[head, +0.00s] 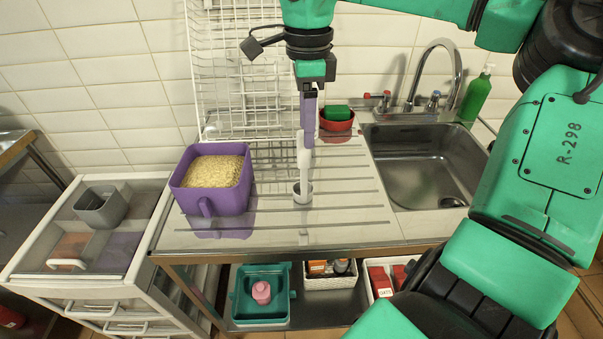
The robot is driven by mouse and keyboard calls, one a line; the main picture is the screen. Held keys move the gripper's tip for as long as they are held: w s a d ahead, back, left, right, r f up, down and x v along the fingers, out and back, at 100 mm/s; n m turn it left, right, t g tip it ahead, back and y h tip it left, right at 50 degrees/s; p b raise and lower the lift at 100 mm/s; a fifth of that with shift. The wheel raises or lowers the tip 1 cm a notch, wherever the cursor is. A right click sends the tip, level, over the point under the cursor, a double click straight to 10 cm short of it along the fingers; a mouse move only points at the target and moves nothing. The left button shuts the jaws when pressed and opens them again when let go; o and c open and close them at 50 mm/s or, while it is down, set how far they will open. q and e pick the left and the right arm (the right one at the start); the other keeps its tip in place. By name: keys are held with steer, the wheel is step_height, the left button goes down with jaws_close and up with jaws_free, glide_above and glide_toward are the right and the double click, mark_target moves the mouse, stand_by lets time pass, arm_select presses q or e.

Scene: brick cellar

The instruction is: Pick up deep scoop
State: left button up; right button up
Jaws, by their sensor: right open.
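The deep scoop (302,193) appears as a small grey cup with a pale upright handle, standing on the ribbed metal drainboard. The gripper is open. The fingers overlap the handle in this view, so I cannot tell whether they touch it. My left gripper is not in view.
A purple bin of grain (207,205) stands left of the scoop. The steel sink (425,165) and tap are to the right. A white dish rack (235,70) and a red bowl (337,126) with a green sponge are behind. The drainboard's front is clear.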

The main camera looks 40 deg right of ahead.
mark_target(304, 161)
steer(key=f, duration=0.3)
steer(key=f+p, duration=0.1)
steer(key=f, duration=0.4)
steer(key=shift+w+a+f, duration=0.1)
steer(key=shift+a+f, duration=0.15)
steer(key=shift+f, duration=0.05)
steer(key=shift+w+f, duration=0.1)
steer(key=shift+f, duration=0.1)
jaws_close()
